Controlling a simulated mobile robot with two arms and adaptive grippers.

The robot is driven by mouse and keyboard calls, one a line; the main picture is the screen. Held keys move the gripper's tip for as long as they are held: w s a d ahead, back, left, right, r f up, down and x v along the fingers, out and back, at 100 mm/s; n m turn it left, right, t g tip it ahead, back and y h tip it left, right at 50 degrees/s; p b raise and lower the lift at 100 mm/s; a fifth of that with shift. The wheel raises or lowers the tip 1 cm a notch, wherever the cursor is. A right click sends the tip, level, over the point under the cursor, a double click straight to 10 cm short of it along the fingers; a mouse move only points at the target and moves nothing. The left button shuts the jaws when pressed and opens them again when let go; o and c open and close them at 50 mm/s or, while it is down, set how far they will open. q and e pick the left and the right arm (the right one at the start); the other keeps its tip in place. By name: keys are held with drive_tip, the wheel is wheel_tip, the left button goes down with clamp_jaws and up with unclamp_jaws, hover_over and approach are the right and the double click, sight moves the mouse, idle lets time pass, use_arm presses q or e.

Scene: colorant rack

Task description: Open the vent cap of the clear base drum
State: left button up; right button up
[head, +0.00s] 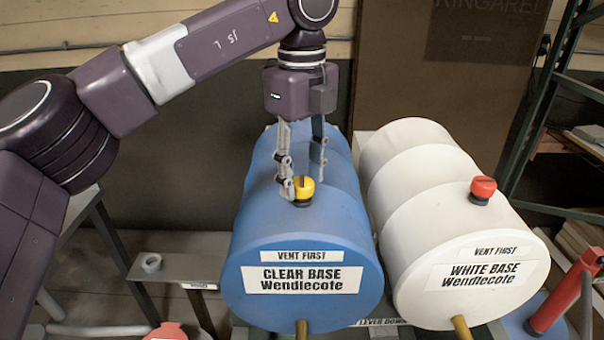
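The clear base drum (345,225) is blue and lies on its side, its labelled round end facing me. Its vent cap (304,188) is yellow with a dark line across its top, on a dark neck on the drum's upper side. My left gripper (304,178) points down from above with its fingers spread. One fingertip is just left of the cap, overlapping its edge in the picture; the other is behind and to the right. I cannot tell whether either touches it. My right gripper is not in view.
The white base drum (410,215) lies close on the right, with a red vent cap (483,189). Brass spouts show below both drums. A red cylindrical object (562,298) is at the far right. A grey shelf (180,267) with a small ring is at left.

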sight(302, 181)
use_arm(q)
drive_tip(key=shift+o, duration=0.4)
wheel_tip(302, 181, up, 12)
idle(0.5)
idle(0.3)
